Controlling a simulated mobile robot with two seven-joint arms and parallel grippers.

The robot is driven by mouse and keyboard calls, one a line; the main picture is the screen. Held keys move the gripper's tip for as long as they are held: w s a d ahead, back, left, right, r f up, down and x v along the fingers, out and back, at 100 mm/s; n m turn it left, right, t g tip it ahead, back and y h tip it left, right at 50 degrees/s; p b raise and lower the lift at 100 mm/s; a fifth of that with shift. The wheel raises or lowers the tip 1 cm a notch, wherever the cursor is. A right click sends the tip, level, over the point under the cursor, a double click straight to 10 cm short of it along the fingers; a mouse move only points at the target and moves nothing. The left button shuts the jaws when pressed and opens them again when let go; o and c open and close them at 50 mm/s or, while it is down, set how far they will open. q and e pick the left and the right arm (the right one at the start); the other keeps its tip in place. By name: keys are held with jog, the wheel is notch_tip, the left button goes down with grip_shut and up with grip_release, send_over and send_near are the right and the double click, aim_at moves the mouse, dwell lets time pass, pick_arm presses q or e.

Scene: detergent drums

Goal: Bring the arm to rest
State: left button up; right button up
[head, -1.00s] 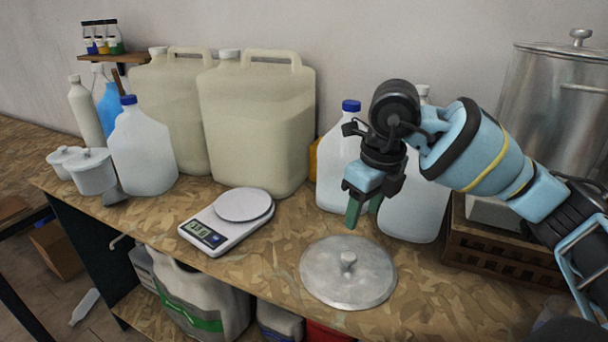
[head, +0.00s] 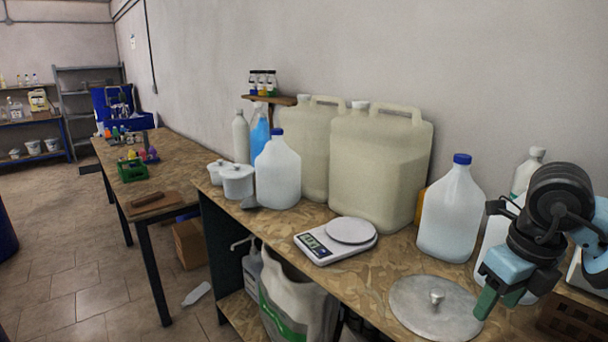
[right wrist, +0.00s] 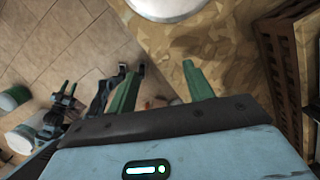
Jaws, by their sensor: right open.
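My right gripper (head: 498,300) is at the right edge of the head view, above the counter near the metal lid (head: 436,306). Its green fingers are apart and empty. In the right wrist view the open fingers of this gripper (right wrist: 162,85) point toward the counter edge and the tiled floor, with part of the round metal lid (right wrist: 168,6) ahead of them. White jugs stand behind the gripper, one of them (head: 452,215) with a blue cap, another partly hidden by my arm. My left gripper is not in the head view.
A kitchen scale (head: 338,240) and large cream drums (head: 376,170) stand on the wooden counter. A brown slatted crate (head: 574,325) is at the right, close to my arm. A second table (head: 180,160) and open tiled floor (head: 80,265) lie to the left.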

jog(key=s+a+f+m+g+y, duration=0.1)
jog(key=s+a+f+y, duration=0.15)
jog(key=a+y, duration=0.45)
jog(key=s+a+f+m+y, duration=0.2)
jog(key=s+a+y, duration=0.3)
jog(key=a, duration=0.5)
jog(key=s+a+f+m+g+y, duration=0.1)
jog(key=s+a+f+y, duration=0.1)
jog(key=a+y, duration=0.55)
jog(key=d+f+m+t+h, duration=0.4)
jog(key=f+m+t+h, duration=0.2)
jog(key=f+m+t, duration=0.5)
jog(key=d+f+m+t+h, duration=0.4)
jog(key=f+m+t+h, duration=0.25)
jog(key=m, duration=0.85)
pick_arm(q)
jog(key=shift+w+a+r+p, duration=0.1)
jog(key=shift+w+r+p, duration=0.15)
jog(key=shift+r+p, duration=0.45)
pick_arm(e)
jog(key=s+d+f+m+g+h, duration=0.2)
jog(key=s+d+f+m+g, duration=0.1)
jog(key=s+f, duration=0.6)
jog(key=s+d+f+m+g+h, duration=0.3)
jog(key=s+f+m+g, duration=0.1)
jog(key=s+f, duration=0.5)
jog(key=shift+s+d+m+g, duration=0.2)
jog(key=shift+s+m+g, duration=0.1)
jog(key=shift+s+g, duration=0.35)
